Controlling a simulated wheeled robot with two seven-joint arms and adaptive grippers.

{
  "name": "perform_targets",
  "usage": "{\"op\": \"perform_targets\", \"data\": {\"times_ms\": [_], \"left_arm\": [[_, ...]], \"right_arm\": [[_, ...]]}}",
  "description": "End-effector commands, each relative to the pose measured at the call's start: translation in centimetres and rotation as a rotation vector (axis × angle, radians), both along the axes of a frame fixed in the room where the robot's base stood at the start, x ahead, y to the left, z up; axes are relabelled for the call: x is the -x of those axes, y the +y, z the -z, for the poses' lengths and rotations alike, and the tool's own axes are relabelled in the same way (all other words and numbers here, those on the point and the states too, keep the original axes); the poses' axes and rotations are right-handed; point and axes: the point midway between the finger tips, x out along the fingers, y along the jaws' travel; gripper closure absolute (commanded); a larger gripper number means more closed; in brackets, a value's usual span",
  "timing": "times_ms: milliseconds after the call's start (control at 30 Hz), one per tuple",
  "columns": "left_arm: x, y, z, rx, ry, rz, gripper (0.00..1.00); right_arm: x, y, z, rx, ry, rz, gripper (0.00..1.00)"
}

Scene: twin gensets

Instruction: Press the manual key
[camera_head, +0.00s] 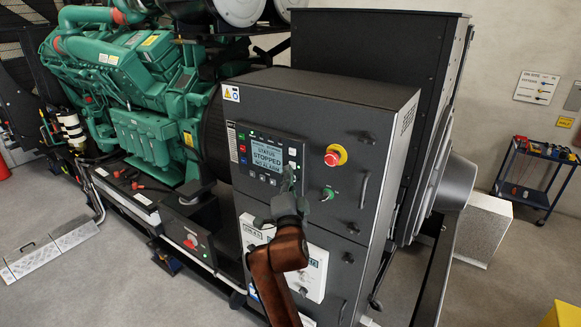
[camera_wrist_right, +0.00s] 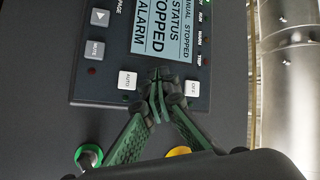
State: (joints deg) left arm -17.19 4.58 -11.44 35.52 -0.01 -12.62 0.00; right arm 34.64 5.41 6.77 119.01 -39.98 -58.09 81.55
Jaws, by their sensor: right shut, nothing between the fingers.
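The controller panel (camera_head: 243,166) is set in the front of the dark grey cabinet, with a lit screen (camera_head: 266,156) reading STATUS STOPPED. In the right wrist view, the panel (camera_wrist_right: 112,67) appears turned sideways. A white AUTO key (camera_wrist_right: 127,80) and a white OFF key (camera_wrist_right: 192,88) flank my right gripper's fingertips. No key marked manual is readable; the spot between those two keys is hidden behind the fingertips. My right gripper (camera_wrist_right: 159,95) is shut and empty, its green fingers together at the panel's edge. It also shows in the head view (camera_head: 290,183). I cannot tell whether it touches. My left gripper is out of view.
A red emergency stop button (camera_head: 333,157) on a yellow ring and a green knob (camera_head: 328,193) sit right of the panel. A white switch plate (camera_head: 316,275) is below. A green engine (camera_head: 140,90) stands left; a blue cart (camera_head: 537,175) stands far right.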

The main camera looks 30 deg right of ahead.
Motion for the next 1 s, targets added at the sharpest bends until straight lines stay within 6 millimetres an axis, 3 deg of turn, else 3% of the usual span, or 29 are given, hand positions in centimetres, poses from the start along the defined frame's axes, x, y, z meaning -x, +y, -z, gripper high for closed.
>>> {"op": "perform_targets", "data": {"times_ms": [567, 1000], "left_arm": [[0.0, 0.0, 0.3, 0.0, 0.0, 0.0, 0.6], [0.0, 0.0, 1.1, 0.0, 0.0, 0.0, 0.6]], "right_arm": [[0.5, 1.3, 0.0, -0.001, 0.0, -0.001, 1.0], [2.0, 5.0, 0.1, -0.002, -0.001, -0.004, 1.0]]}}
